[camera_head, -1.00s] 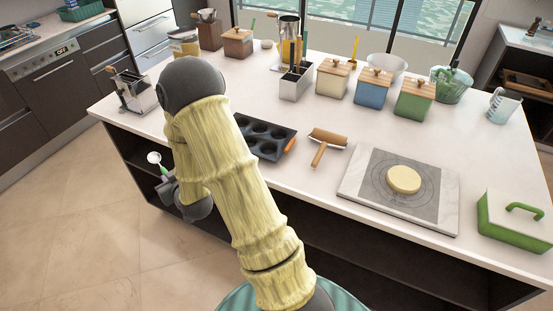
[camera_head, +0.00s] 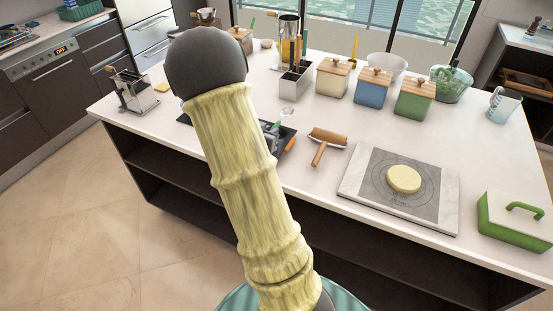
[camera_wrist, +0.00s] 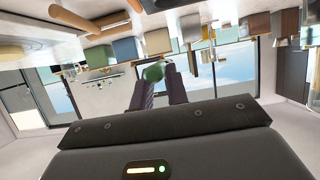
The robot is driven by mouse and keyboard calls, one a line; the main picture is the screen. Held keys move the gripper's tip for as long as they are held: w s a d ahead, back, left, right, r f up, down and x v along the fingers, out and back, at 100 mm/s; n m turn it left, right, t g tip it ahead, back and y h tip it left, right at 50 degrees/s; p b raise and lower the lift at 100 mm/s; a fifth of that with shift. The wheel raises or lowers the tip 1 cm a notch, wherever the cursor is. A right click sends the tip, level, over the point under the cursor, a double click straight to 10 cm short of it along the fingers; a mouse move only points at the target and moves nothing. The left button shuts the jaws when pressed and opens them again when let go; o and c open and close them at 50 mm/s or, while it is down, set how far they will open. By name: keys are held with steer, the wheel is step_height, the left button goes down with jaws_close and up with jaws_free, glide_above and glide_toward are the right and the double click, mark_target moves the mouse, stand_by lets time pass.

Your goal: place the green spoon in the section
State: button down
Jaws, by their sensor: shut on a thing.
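My gripper (camera_head: 271,130) is above the dark muffin tin, partly hidden behind my arm in the head view. It is shut on the green spoon (camera_head: 276,125), whose pale end (camera_head: 287,111) points up and to the right. In the wrist view, the spoon's green part (camera_wrist: 153,72) shows at the tips of the dark fingers (camera_wrist: 160,88). The metal utensil box (camera_head: 290,87) stands farther back on the counter, apart from my gripper, with tall utensils upright in it. I cannot make out its inner sections.
The muffin tin (camera_head: 287,150) is partly hidden by my arm. A rolling pin (camera_head: 328,137) and a dough board (camera_head: 360,188) lie to its right. Cream (camera_head: 332,80), blue (camera_head: 371,90) and green (camera_head: 414,100) canisters stand right of the utensil box. The counter has clear patches between them.

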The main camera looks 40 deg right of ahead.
steer(key=shift+f, duration=2.95)
steer(key=shift+f, duration=0.1)
steer(key=shift+f, duration=2)
steer(key=shift+f, duration=0.35)
steer(key=c, duration=1.4)
jaws_free()
